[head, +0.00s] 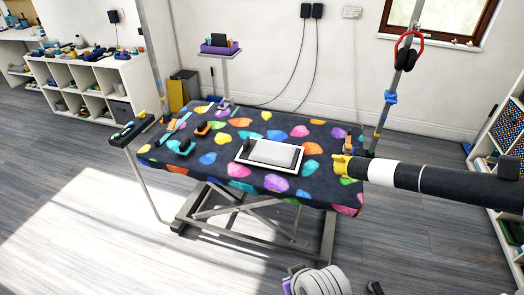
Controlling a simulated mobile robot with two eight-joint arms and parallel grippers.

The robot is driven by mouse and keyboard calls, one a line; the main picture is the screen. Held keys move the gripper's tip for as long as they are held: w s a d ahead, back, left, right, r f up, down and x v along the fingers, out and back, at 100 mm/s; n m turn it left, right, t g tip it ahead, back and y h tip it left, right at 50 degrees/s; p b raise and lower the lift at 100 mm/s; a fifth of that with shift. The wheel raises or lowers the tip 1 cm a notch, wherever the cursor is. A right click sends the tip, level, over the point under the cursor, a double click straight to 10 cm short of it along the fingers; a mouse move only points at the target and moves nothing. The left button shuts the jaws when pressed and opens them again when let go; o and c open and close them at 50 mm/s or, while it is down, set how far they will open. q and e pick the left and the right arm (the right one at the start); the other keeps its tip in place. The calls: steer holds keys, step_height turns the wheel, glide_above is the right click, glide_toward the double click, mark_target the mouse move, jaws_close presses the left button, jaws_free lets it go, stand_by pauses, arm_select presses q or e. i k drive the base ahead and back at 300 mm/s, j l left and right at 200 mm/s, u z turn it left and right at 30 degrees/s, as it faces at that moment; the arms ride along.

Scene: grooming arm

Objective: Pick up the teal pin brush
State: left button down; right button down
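A teal brush with a dark top (185,147) lies on the left part of the grooming table (215,169), near its front left edge. It is small in the head view, and its pins cannot be made out. My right gripper (342,164) is yellow, at the end of the black-and-white arm from the right. It is over the table's right end, well apart from the teal brush. Whether its fingers are open or shut cannot be told. My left gripper is not in view.
An orange brush (202,128) and a long teal tool (175,124) lie near the teal brush. A white-framed tray (244,159) is mid-table. A side tray (128,131) adjoins the left end. A grooming post (385,108) rises at the right. Floor before the table is mostly clear.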

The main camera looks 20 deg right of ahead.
mark_target(187, 146)
steer(key=z, duration=0.35)
steer(key=i+j+z, duration=0.15)
steer(key=z, duration=0.2)
steer(key=i+j+z, duration=0.35)
steer(key=j+z, duration=0.15)
steer(key=z, duration=0.2)
steer(key=i+j, duration=0.15)
steer(key=j, duration=0.2)
steer(key=i+j+z, duration=0.1)
steer(key=j, duration=0.25)
steer(key=i+j+z, duration=0.1)
steer(key=j, duration=0.3)
steer(key=i+j, duration=0.2)
steer(key=j, duration=0.15)
steer(key=i+j+z, duration=0.1)
steer(key=j, duration=0.3)
steer(key=i, duration=0.05)
